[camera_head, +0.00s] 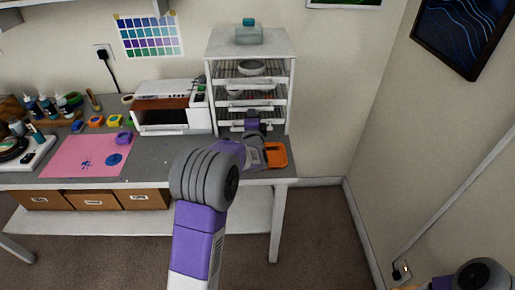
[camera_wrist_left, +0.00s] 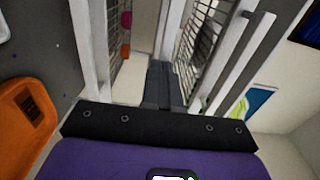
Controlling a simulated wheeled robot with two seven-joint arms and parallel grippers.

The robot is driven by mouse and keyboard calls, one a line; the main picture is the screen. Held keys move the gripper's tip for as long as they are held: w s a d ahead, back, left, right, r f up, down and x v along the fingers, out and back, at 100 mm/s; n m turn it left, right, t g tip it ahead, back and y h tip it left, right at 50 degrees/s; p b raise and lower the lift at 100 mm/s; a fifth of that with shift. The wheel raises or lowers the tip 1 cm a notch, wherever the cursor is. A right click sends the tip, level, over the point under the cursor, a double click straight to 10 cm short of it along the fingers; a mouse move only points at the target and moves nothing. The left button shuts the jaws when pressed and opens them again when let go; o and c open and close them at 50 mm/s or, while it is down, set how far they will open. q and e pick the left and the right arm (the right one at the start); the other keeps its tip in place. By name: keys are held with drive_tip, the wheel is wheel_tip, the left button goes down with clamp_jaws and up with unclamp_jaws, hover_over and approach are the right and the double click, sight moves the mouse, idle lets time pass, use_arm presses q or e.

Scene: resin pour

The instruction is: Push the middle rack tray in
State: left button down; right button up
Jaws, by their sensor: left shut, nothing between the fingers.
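The white rack (camera_head: 291,100) stands on the right end of the workbench, with wire trays one above another. The middle tray (camera_head: 237,104) shows as a white front bar, with a bowl behind it; how far out it sits is hard to tell. My left gripper (camera_head: 252,117) is shut and empty at the front of the rack, just below that bar, partly hiding the lower tray. In the left wrist view, the closed dark fingers (camera_wrist_left: 163,75) point between white bars and wire trays (camera_wrist_left: 205,35). I cannot tell whether they touch. My right gripper is out of view.
An orange dish (camera_head: 277,155) lies by my left wrist, and also shows in the left wrist view (camera_wrist_left: 20,120). A white box-shaped machine (camera_head: 172,105) stands left of the rack. A pink mat (camera_head: 70,157) lies further left. A bowl (camera_head: 252,67) sits on the top tray.

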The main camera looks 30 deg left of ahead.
use_arm(q)
drive_tip(key=shift+r, duration=0.3)
